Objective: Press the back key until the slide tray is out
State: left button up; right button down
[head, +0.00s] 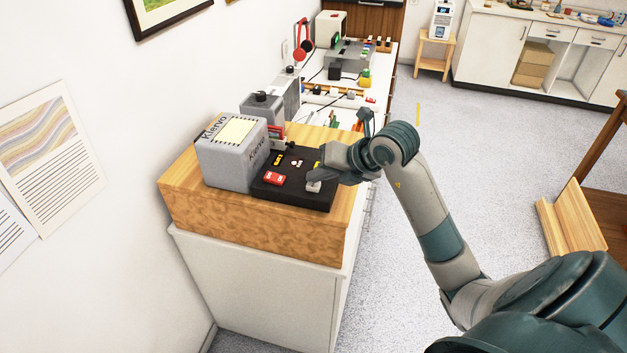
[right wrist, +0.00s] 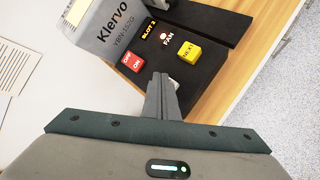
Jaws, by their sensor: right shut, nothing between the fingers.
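The grey Klervo slide projector (head: 233,152) stands on a wooden-topped cabinet, with a black key panel (head: 262,192) at its side. The projector also shows in the right wrist view (right wrist: 98,28). A pale key (head: 313,187), its label hidden, sits at the panel's near right. My right gripper (head: 318,177) is shut and empty, its fingertips at this key. In the right wrist view the fingers (right wrist: 160,78) cover most of the key; I cannot tell whether they touch it. The yellow NEXT key (right wrist: 188,51) is beside them. The display reads SLOT 2 (right wrist: 149,27). I cannot clearly make out the slide tray.
A red OFF/ON switch (right wrist: 132,61) and a FAN light (right wrist: 164,36) share the panel. Behind the projector are a grey box (head: 272,106) and a white bench with cables and small devices.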

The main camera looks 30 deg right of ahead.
aim_at(318, 186)
jog(key=shift+r+p, duration=0.4)
jog(key=shift+r, duration=0.3)
jog(key=shift+r+p, duration=1.9)
jog(key=shift+r, duration=0.65)
